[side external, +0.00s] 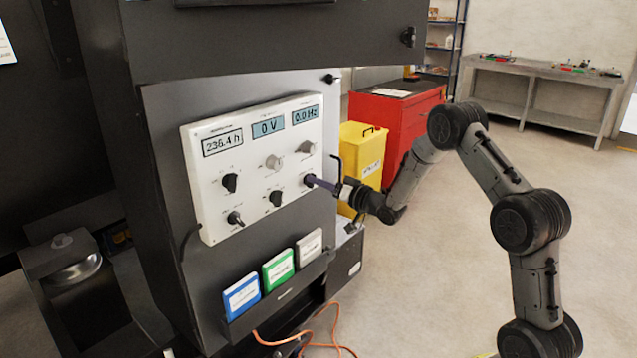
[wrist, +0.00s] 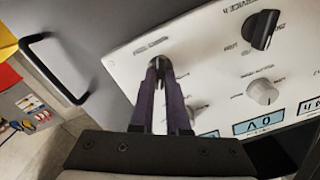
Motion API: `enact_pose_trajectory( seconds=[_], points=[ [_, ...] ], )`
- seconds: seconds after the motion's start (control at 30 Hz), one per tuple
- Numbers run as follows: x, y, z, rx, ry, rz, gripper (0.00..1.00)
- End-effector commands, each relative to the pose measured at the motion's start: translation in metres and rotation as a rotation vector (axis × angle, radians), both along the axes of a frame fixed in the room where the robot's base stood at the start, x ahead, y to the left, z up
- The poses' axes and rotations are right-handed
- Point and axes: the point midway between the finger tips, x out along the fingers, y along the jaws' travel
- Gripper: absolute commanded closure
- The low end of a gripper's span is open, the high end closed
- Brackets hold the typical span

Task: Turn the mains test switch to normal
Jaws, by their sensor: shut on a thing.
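A white control panel (side external: 208,165) on the dark cabinet carries several rotary knobs. My gripper (side external: 312,182) reaches it from the right and is shut on the knob at the panel's lower right. In the wrist view my two purple fingers (wrist: 158,75) close around that dark knob (wrist: 156,64), hiding most of it and its pointer. The small labels are too blurred to tell which knob is the mains test switch. A neighbouring black knob (side external: 276,198) sits left of my gripper and also shows in the wrist view (wrist: 262,29).
Three displays read 236.4 h (side external: 222,142), 0 V (side external: 268,127) and 0.0 Hz (side external: 305,114). A grey knob (side external: 305,147) is just above my gripper. A black handle (wrist: 50,65) is close by. A yellow bin (side external: 357,150) and red cabinet (side external: 395,120) stand behind my arm.

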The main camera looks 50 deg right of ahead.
Motion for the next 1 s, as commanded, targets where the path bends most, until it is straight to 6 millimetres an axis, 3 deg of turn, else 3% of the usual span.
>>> enact_pose_trajectory(
  seconds=[0.47, 1.0],
  points=[
    [-0.0004, 0.0006, -0.0004, -0.078, 0.001, 0.0, 1.0],
    [-0.0004, 0.0024, 0.0002, -0.537, 0.001, 0.0, 1.0]
  ],
)
